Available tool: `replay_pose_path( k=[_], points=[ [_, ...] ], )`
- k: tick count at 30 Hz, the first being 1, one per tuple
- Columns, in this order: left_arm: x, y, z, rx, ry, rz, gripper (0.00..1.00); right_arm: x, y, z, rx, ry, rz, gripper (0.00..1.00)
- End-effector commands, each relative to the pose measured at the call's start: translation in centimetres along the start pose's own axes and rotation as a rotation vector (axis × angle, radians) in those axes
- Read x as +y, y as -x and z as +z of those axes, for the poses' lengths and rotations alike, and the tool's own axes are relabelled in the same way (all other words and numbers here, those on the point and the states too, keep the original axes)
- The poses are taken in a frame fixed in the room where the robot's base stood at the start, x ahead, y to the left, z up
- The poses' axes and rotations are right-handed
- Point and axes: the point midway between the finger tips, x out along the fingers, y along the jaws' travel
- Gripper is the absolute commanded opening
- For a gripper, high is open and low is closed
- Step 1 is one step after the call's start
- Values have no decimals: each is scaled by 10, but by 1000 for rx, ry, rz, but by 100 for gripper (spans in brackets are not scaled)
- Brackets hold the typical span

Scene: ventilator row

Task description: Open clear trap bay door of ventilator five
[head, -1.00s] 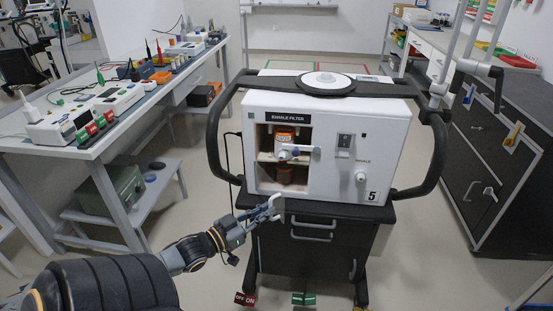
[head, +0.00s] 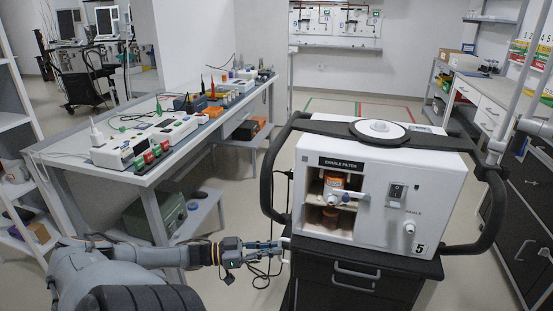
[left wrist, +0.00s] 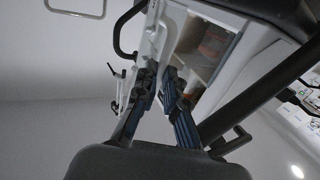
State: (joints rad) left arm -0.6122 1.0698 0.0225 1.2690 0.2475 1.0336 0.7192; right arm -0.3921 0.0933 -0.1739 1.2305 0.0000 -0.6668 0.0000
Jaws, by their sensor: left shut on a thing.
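Ventilator five (head: 445,190) is a white box on a black cart, with a "5" on its front. Its exhale filter bay (head: 312,187) shows an orange-capped trap (head: 333,180) and a white fitting inside. My left gripper (head: 284,246) is just left of the front left lower corner, its fingers closed on a small pale piece, seemingly the edge or handle of the clear door. The clear pane is hard to make out. In the left wrist view, my fingers (left wrist: 162,82) are close together below the open-looking bay (left wrist: 205,60). My right gripper is out of view.
A black handle rail (head: 268,170) curves around the ventilator, close to my left arm. A bench (head: 90,165) with several devices stands on the left. Dark cabinets (head: 525,215) are on the right. Floor is clear behind the cart.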

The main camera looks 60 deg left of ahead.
Motion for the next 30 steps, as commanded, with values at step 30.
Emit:
replay_pose_path(
  k=[30],
  points=[
    [-9,3,-4,6,-4,-11,33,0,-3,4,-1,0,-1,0]
  ],
)
